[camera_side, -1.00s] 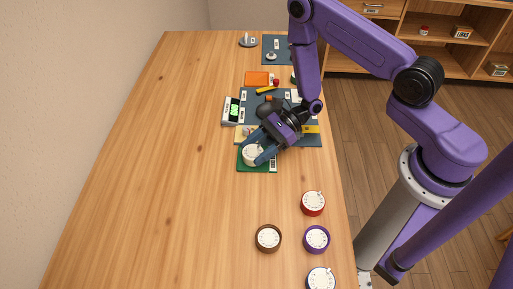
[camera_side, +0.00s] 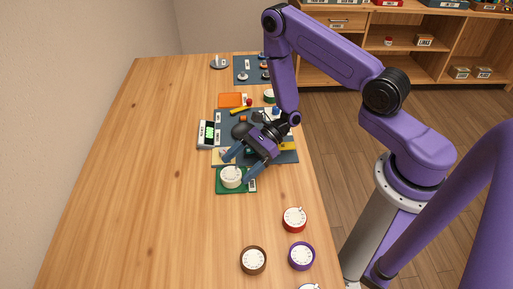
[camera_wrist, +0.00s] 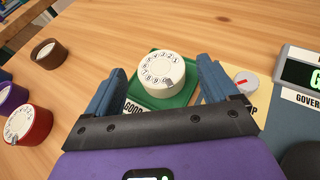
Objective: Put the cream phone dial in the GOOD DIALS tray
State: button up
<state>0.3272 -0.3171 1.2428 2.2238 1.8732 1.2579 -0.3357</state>
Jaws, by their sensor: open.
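The cream phone dial (camera_side: 231,176) sits on the green GOOD DIALS tray (camera_side: 222,190), face up. It also shows in the wrist view (camera_wrist: 161,74), resting on the green tray (camera_wrist: 187,97) with the tray's label partly hidden by my gripper. My gripper (camera_side: 235,168) is open, its blue fingers spread apart and empty. In the wrist view my gripper (camera_wrist: 160,88) has one finger to each side of the dial, with visible gaps between them and the dial.
A red dial (camera_side: 294,219), a purple dial (camera_side: 301,256) and a brown dial (camera_side: 253,261) stand toward the front right. A meter with a green display (camera_side: 207,134) stands left of the dark mat. The left of the table is clear.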

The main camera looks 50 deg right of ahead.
jog(key=v, duration=0.9)
jog(key=shift+s+d+r, duration=0.1)
jog(key=shift+d+r, duration=0.1)
jog(key=shift+d, duration=0.1)
jog(key=s+a+r+n+g+h, duration=0.5)
jog(key=s+r+n+g, duration=0.6)
jog(key=n, duration=0.4)
jog(key=s+d+r+n+t+h, duration=0.4)
jog(key=s+r+n+t+h, duration=0.3)
jog(key=n, duration=1)
jog(key=shift+s+r+n+t+h, duration=0.25)
jog(key=shift+s+n+t+h, duration=0.2)
jog(key=shift+s+t, duration=0.55)
jog(key=shift+s+d, duration=0.15)
jog(key=shift+s, duration=0.05)
